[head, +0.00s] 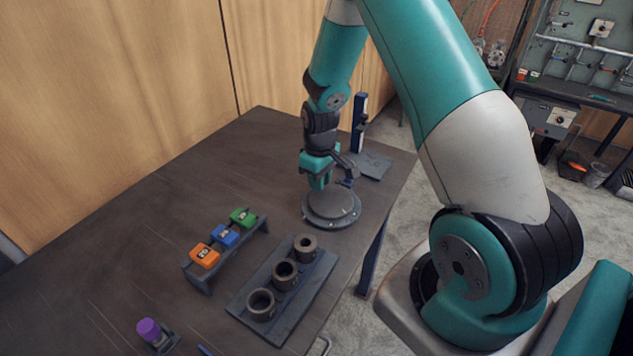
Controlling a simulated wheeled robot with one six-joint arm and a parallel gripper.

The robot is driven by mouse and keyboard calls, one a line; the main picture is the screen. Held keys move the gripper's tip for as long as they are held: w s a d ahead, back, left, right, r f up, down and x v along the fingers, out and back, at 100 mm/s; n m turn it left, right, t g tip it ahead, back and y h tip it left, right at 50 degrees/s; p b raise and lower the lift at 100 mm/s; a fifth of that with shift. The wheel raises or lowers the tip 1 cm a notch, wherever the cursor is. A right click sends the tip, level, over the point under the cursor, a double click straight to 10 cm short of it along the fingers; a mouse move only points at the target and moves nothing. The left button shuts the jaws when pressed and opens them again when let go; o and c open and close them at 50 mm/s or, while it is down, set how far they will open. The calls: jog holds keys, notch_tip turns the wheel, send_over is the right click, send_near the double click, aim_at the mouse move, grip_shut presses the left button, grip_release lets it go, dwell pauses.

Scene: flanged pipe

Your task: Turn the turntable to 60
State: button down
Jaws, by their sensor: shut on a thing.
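The turntable (333,213) is a round dark grey disc near the right edge of the dark table. My gripper (321,186) points down over it and is shut on a part at the turntable's top. The fingers hide most of that part, so I cannot tell its shape. A small dark blue piece (346,183) shows just right of the fingers. The disc's angle marks cannot be read from here.
A rack with orange (205,256), blue (225,236) and green (243,217) blocks stands left of a tray (318,295) of dark rings. A blue post (358,122) rises behind the gripper. A purple-topped item (148,330) is at front left. The table's far left is clear.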

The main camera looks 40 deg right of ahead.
aim_at(331, 188)
jog(key=m, duration=0.1)
jog(key=d+m, duration=0.1)
jog(key=m, duration=0.1)
jog(key=shift+s+d+m, duration=0.15)
jog(key=shift+d+m, duration=0.1)
jog(key=shift+m, duration=0.05)
jog(key=shift+s+d+m, duration=0.2)
jog(key=shift+d+m, duration=0.15)
jog(key=shift+m, duration=0.65)
jog(key=shift+s+d+m, duration=0.2)
jog(key=shift+d+m, duration=0.15)
jog(key=shift+m, duration=0.65)
jog(key=c, duration=1.1)
grip_release()
jog(key=shift+o, duration=0.2)
notch_tip(331, 188, up, 17)
jog(key=b, duration=0.1)
jog(key=shift+r+b, duration=0.2)
jog(key=shift+b, duration=0.15)
